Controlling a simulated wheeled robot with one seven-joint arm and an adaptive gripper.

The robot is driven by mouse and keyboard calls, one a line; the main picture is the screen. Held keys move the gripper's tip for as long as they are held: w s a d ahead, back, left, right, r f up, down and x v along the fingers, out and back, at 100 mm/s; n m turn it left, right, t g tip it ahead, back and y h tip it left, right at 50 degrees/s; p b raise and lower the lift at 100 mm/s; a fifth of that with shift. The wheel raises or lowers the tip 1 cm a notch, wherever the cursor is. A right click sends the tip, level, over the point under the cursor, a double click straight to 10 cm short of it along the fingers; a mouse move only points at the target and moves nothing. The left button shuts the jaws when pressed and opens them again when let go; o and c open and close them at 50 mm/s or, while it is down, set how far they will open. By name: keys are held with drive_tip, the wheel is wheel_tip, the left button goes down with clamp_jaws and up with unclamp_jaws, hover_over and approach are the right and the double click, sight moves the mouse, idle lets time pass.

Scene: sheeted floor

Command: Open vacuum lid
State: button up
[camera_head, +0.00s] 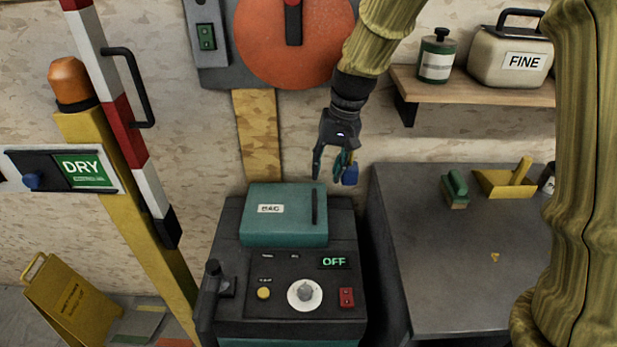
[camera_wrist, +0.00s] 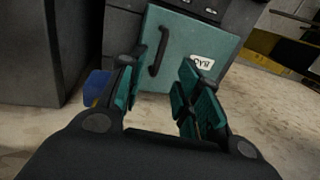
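The vacuum (camera_head: 230,300) is a dark box with a control panel, and its teal lid (camera_head: 270,235) lies closed on top. The lid carries a white label and a dark bar handle (camera_head: 315,207) near its right edge. The lid also shows in the wrist view (camera_wrist: 195,50), with its handle (camera_wrist: 158,50) on the left there. My gripper (camera_head: 335,178) is above and behind the lid's back right corner, apart from it. In the wrist view my gripper (camera_wrist: 165,85) has its teal-padded fingers spread, with nothing between them. The handle lies beyond the left finger's tip.
The panel has a knob (camera_head: 305,293), a red switch (camera_head: 347,297) and a green OFF display (camera_head: 334,262). A grey bench (camera_head: 450,270) stands to the right, and a striped barrier arm (camera_head: 125,110) leans at the left. A wall shelf (camera_head: 480,90) is at upper right.

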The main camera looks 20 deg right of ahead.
sight(315, 201)
drive_tip(key=f, duration=0.3)
drive_tip(key=a+f, duration=0.1)
drive_tip(key=f, duration=0.2)
drive_tip(key=w+a+f, duration=0.1)
drive_tip(key=f, duration=0.3)
drive_tip(key=shift+p, duration=0.35)
drive_tip(key=shift+f, duration=0.1)
clamp_jaws()
